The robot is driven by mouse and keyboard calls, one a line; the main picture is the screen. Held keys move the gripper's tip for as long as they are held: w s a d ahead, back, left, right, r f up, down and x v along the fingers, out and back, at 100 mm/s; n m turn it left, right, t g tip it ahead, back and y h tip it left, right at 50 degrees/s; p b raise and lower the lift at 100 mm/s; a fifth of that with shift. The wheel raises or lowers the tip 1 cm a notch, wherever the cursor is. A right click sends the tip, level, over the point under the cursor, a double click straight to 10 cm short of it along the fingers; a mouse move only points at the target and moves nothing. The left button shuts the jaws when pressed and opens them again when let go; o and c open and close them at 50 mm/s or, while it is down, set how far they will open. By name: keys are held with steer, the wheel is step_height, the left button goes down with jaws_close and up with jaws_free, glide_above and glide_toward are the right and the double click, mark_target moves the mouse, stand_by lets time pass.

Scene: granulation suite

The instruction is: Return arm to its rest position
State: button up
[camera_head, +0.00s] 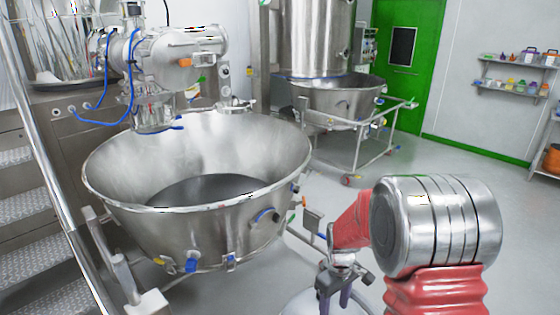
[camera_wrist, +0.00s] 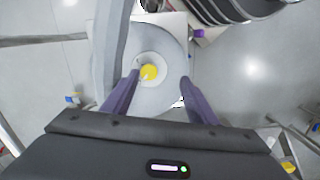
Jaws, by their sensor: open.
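My arm, with red and silver links, stands at the right of the head view. My gripper (camera_head: 334,298) points down at the lower middle of that view, in front of and to the right of the large steel bowl. In the wrist view my gripper (camera_wrist: 157,76) shows two purple fingers spread apart with nothing held between them.
The wide steel bowl (camera_head: 120,190) stands left of my arm. Steps with a handrail (camera_head: 45,150) are at the far left. A second steel vessel (camera_head: 340,100) on a wheeled frame stands behind. Grey floor (camera_head: 440,160) is clear towards the green door (camera_head: 408,75) and wall shelves (camera_head: 508,90).

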steer(key=s+r+m+t, duration=0.3)
steer(key=s+r, duration=0.8)
steer(key=r, duration=0.2)
steer(key=s+r+m+t, duration=0.3)
steer(key=s+r+m, duration=0.1)
steer(key=s+r, duration=0.7)
step_height(320, 180, up, 3)
steer(key=shift+r, duration=0.1)
steer(key=shift+s+a, duration=0.1)
steer(key=shift+c, duration=0.7)
